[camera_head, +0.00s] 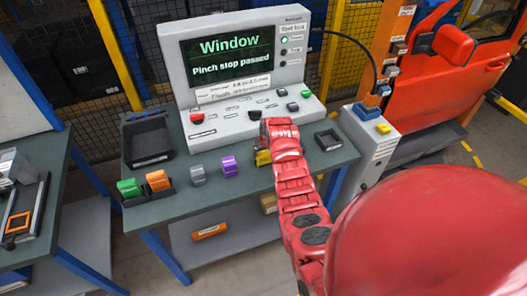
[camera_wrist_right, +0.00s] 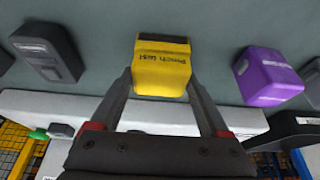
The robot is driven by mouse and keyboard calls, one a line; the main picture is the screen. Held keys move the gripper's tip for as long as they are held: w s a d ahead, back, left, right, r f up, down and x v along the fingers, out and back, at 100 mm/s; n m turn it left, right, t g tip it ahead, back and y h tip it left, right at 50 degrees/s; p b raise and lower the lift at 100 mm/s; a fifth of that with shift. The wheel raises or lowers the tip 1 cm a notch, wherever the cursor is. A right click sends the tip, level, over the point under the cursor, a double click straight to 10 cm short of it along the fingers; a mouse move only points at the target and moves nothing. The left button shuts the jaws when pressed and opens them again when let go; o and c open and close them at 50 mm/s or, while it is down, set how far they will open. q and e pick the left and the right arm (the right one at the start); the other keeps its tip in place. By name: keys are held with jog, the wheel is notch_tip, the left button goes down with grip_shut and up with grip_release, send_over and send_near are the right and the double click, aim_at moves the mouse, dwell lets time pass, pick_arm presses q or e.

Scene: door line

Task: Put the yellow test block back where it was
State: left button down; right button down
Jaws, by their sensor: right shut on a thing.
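The yellow test block (camera_wrist_right: 160,72) has dark lettering and sits between the two fingers of my right gripper (camera_wrist_right: 160,88) in the right wrist view. The gripper is shut on it. In the head view only a small yellow part of the block (camera_head: 263,157) shows beside my red right arm, over the bench near its front edge. The arm hides the rest, and I cannot tell whether the block touches the bench. A purple block (camera_head: 229,166) stands to its left; it also shows in the right wrist view (camera_wrist_right: 268,77). My left gripper is not in view.
The console (camera_head: 240,84) reads "Window, Pinch stop passed". The green bench (camera_head: 190,200) carries a grey block (camera_head: 198,175), an orange block (camera_head: 158,180), a green block (camera_head: 129,188), an open black bin (camera_head: 150,140) and a small black tray (camera_head: 328,140). A red door (camera_head: 447,65) stands right.

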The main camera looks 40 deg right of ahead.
grip_release()
